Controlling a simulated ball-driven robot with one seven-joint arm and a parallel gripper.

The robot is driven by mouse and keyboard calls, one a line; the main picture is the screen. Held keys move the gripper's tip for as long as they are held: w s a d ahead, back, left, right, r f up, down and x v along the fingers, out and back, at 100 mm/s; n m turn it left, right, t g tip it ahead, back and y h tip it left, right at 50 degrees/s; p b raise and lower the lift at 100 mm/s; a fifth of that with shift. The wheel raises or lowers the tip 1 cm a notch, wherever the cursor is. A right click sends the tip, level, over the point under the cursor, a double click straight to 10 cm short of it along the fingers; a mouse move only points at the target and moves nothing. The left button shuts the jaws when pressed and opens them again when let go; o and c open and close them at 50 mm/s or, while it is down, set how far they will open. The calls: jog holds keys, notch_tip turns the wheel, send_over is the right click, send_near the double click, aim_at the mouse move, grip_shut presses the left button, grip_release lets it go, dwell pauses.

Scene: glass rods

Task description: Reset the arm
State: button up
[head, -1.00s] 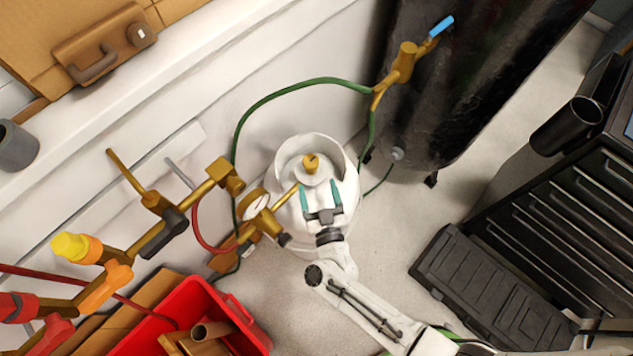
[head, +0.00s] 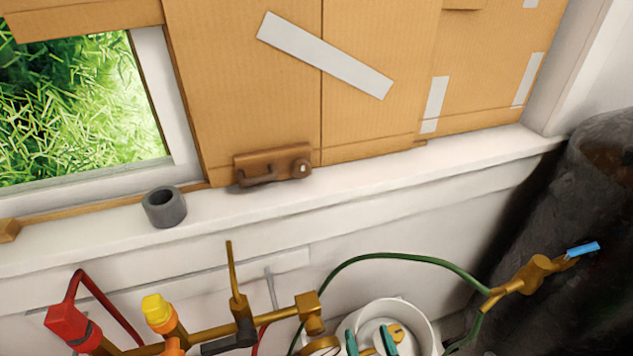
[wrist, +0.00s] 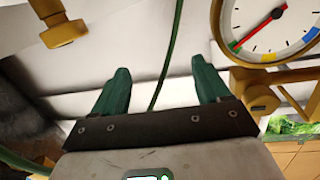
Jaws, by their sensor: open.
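My gripper (head: 370,342) shows only by its teal fingertips at the bottom edge of the head view. They are in front of the white tank (head: 405,306) with a brass valve on top. In the wrist view my gripper (wrist: 162,75) has its two teal fingers spread apart, with nothing between them. A green hose (wrist: 168,60) runs behind the gap. The rest of my arm is out of the head view.
A pressure gauge (wrist: 270,25) and brass fittings (wrist: 262,98) are close at the right in the wrist view. Brass pipework (head: 245,323) stands left of the tank. A dark cylinder (head: 570,215) stands at right. A grey tape roll (head: 165,208) sits on the windowsill.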

jog(key=s+d+r+g+h, duration=0.2)
jog(key=s+d+r+g, duration=0.85)
jog(key=s+d, duration=0.35)
jog(key=s+d+f+g, duration=0.1)
jog(key=s+f+g, duration=0.1)
jog(key=s, duration=0.3)
jog(key=s+f+m+g, duration=0.1)
jog(key=s+f+g, duration=0.2)
jog(key=s, duration=0.3)
jog(key=shift+d+f+h, duration=0.4)
jog(key=shift+f, duration=0.4)
jog(key=shift+s, duration=0.1)
